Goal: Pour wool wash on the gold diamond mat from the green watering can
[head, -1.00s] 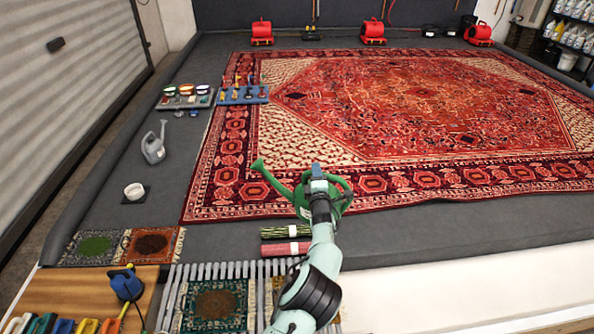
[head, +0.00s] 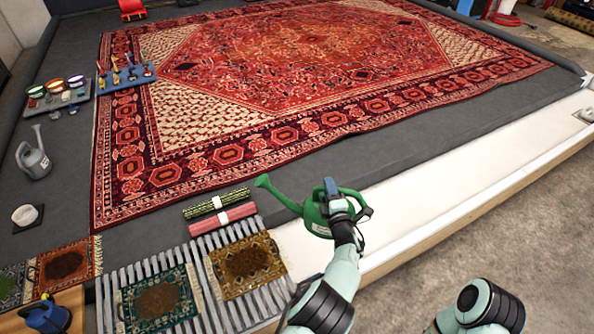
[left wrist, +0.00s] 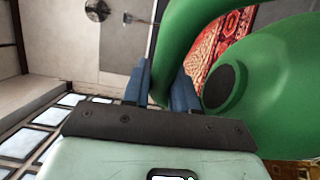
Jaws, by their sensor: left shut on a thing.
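My left gripper (head: 334,188) is shut on the handle of the green watering can (head: 316,217). In the left wrist view, the green handle (left wrist: 178,45) passes between the blue fingers. The can looks about upright, with its spout pointing left and up. It shows right of and beyond the gold mat (head: 268,256), near the white ledge. That mat lies on the slatted rack and has a dark brown patch in its middle, which hides any diamond there. No liquid shows leaving the spout. My right gripper is out of view; only part of that arm shows.
A teal-bordered mat (head: 133,312) lies beside the gold one on the slatted rack (head: 208,306). Rolled green (head: 216,203) and red (head: 222,218) rugs lie behind. A grey watering can (head: 35,160) stands at left. The large red rug (head: 300,60) fills the back.

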